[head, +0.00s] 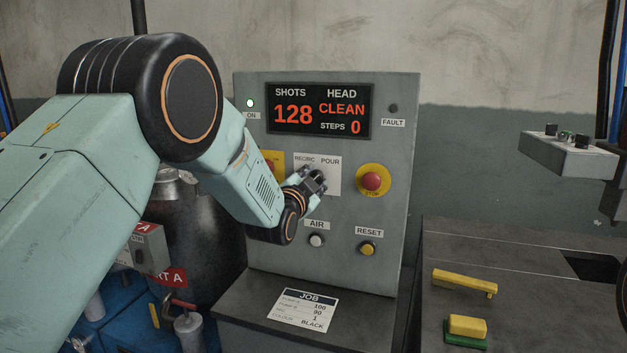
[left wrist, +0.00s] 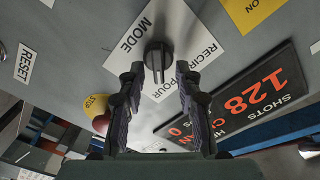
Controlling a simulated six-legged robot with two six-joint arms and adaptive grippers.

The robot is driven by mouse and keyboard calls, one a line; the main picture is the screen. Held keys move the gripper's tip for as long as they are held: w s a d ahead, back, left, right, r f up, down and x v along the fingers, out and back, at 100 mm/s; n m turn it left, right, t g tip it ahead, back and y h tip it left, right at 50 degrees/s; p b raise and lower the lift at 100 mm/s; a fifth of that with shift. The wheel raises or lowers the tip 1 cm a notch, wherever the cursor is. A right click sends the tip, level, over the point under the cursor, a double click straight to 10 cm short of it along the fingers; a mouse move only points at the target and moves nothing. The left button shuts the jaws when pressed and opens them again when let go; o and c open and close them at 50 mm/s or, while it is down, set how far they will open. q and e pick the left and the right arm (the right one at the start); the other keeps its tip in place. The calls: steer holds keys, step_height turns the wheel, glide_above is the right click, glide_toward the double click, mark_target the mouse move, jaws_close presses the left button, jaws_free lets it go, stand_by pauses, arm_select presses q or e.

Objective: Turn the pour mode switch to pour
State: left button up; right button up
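The pour mode switch (left wrist: 158,57) is a black rotary knob on a white plate marked MODE, RECIRC and POUR. In the left wrist view the knob lies just beyond and between my left fingertips. I cannot tell for sure which label it points at. My left gripper (left wrist: 158,74) is open, with its two fingers apart and no clear contact with the knob. In the head view my left gripper (head: 314,181) is at the white switch plate (head: 331,178) and hides most of the knob. My right gripper is not in view.
The grey panel (head: 385,255) carries a display (head: 318,110) reading CLEAN. A red stop button (head: 371,181) on yellow sits right of the switch. An AIR knob (head: 316,240) and a yellow reset button (head: 367,248) are below. A yellow tool (head: 464,282) lies on the right bench.

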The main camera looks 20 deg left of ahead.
arm_select(q)
steer(key=shift+a+f, duration=0.15)
steer(key=s, duration=1.2)
steer(key=shift+a, duration=0.15)
